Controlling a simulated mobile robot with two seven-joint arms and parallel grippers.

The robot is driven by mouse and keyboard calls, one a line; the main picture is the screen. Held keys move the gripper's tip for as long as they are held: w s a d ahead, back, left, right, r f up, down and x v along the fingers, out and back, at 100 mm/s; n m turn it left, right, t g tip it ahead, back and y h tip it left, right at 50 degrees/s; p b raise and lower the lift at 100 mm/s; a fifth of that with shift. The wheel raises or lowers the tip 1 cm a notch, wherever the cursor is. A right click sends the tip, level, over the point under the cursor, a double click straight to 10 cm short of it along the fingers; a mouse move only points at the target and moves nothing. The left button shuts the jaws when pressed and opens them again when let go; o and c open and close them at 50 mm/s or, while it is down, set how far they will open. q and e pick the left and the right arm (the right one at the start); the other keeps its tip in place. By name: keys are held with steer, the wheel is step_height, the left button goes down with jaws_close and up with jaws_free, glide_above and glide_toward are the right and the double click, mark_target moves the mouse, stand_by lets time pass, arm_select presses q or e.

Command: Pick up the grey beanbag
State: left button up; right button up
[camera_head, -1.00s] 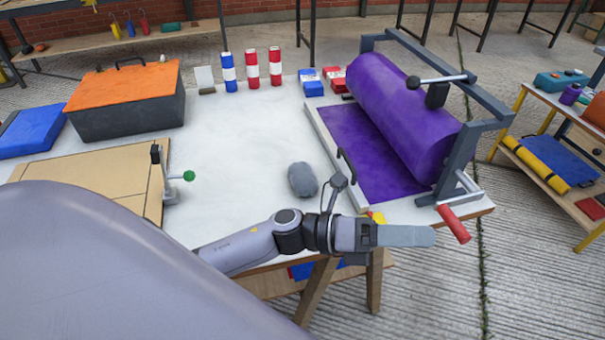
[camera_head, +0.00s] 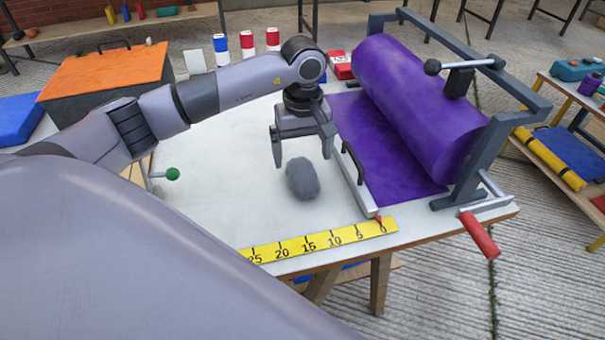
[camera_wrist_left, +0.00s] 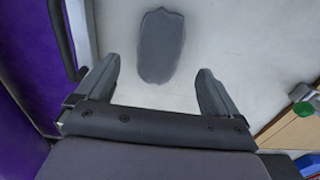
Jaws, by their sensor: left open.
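The grey beanbag (camera_head: 302,179) is a small oval lump lying on the white tabletop, left of the purple sheet's metal edge bar. My left gripper (camera_head: 306,157) is open and empty, pointing down above the table, just behind the beanbag in the head view. Its two fingers are spread apart. In the left wrist view the beanbag (camera_wrist_left: 161,48) lies ahead of the fingertips, between their lines and apart from them. My left gripper (camera_wrist_left: 158,85) touches nothing there. My right gripper is not in view.
A purple roll (camera_head: 418,108) in a grey frame stands at the right, with a red-handled crank (camera_head: 479,235). A black handle (camera_head: 352,162) rises from the edge bar close to the gripper. A yellow ruler (camera_head: 320,242) runs along the front edge. A green-knobbed clamp (camera_head: 172,174) stands left.

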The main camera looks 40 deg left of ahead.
mark_target(302, 170)
arm_select(q)
step_height(302, 170, down, 6)
steer(key=shift+w+a+r, duration=0.1)
steer(key=shift+r, duration=0.05)
steer(key=shift+r, duration=0.1)
steer(key=c, duration=1.5)
